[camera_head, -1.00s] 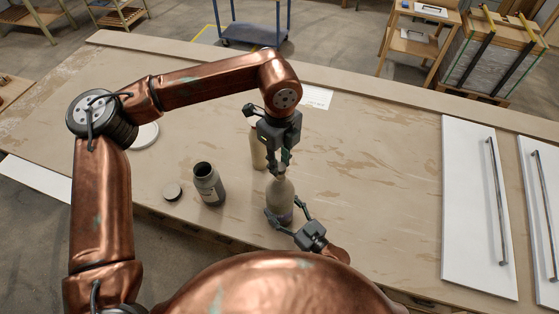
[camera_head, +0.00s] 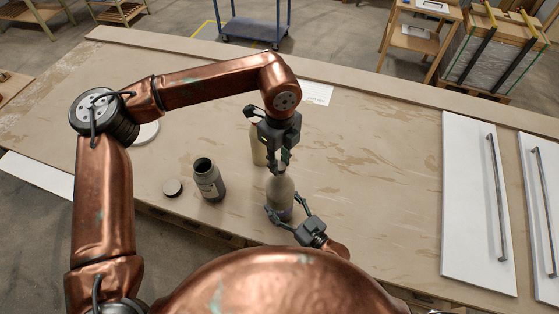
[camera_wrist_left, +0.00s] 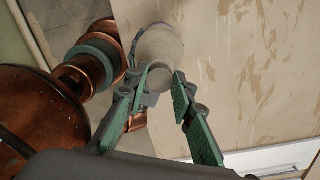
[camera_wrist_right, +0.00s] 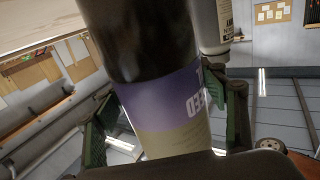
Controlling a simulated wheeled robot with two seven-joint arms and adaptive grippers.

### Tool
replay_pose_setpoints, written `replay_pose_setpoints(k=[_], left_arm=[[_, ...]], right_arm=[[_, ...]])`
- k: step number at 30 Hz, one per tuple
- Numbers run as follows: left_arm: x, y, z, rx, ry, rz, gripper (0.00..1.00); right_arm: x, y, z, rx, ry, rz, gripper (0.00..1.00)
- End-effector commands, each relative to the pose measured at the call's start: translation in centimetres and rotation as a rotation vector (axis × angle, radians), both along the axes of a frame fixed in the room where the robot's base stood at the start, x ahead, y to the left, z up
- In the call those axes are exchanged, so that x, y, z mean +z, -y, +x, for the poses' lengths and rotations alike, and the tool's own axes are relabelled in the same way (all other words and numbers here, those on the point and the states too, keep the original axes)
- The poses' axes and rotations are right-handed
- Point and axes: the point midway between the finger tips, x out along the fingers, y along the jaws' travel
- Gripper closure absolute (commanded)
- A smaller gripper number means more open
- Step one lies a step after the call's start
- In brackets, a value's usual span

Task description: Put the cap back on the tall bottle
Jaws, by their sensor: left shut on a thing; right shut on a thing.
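The tall bottle (camera_head: 279,189) stands upright near the table's front edge. In the right wrist view it (camera_wrist_right: 165,105) shows a purple label band. My right gripper (camera_head: 285,213) is shut on its lower body from the front right, one finger on each side. My left gripper (camera_head: 281,166) points down at the bottle's top. In the left wrist view its fingers (camera_wrist_left: 160,77) close around a small pale cap (camera_wrist_left: 157,80) at the bottle's neck. The cap is in line with the bottle; whether it is seated is hidden by the fingers.
An open dark jar (camera_head: 208,181) stands to the left, with a round lid (camera_head: 173,187) lying beside it. Another tan bottle (camera_head: 258,147) stands just behind my left gripper. A white panel with a handle (camera_head: 466,200) lies at right. The table between is clear.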

Motion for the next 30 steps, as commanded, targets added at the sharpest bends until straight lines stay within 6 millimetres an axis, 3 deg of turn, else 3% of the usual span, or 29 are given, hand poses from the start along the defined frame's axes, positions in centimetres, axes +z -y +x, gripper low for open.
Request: replay_pose_setpoints(k=[21, 22, 26, 30], left_arm=[[-1.2, 0.0, 0.0, 0.000, 0.000, 0.000, 0.84], [-1.1, 0.0, 0.0, -0.001, 0.000, 0.000, 0.84], [-1.1, 0.0, 0.0, -0.049, -0.001, -0.001, 0.84], [-1.1, 0.1, 0.0, -0.257, -0.001, -0.001, 0.84]], right_arm=[[0.0, 0.0, 0.0, -0.001, 0.000, 0.000, 0.78], [0.0, 0.0, 0.0, -0.001, 0.000, 0.000, 1.00], [0.0, 0.0, 0.0, -0.001, 0.000, 0.000, 1.00], [0.0, 0.0, 0.0, -0.001, 0.000, 0.000, 1.00]])
